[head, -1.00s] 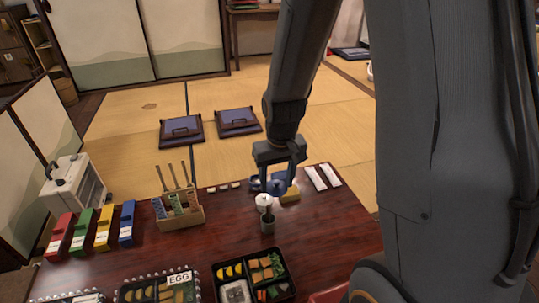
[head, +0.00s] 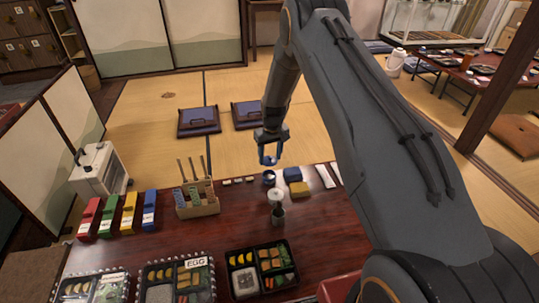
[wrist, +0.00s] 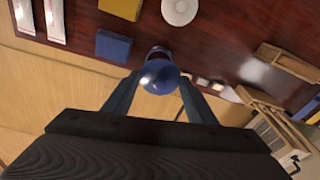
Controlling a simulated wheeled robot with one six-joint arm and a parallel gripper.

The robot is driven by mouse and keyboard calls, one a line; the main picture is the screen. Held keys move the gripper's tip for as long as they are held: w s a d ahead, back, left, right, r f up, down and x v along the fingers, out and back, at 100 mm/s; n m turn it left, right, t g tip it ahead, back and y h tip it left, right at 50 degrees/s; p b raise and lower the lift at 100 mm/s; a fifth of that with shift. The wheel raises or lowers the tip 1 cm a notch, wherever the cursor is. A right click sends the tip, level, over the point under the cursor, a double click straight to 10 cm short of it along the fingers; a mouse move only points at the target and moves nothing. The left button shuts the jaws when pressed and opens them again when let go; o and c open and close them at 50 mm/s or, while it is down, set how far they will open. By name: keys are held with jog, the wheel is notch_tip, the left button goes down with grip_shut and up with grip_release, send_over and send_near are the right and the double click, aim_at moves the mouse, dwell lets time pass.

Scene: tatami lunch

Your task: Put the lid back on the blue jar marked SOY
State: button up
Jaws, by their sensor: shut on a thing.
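My gripper (head: 270,158) has its two blue fingers shut on a small round blue lid (wrist: 160,80), which shows between the fingertips in the wrist view (wrist: 155,85). The SOY marking cannot be read.
A blue block (head: 292,174) and a yellow block (head: 299,190) lie right of the jar. A white-topped container (head: 276,205) stands in front of it. A wooden holder (head: 198,206) with sticks stands left. Lunch boxes (head: 262,268) fill the near side of the table (head: 225,235).

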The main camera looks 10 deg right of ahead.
jog(key=shift+w+f, duration=0.65)
jog(key=shift+f, duration=0.3)
jog(key=shift+f+b, duration=1.15)
jog(key=shift+f, duration=1.95)
jog(key=shift+s+f+b, duration=0.1)
jog(key=shift+b, duration=0.55)
jog(key=o, duration=1.6)
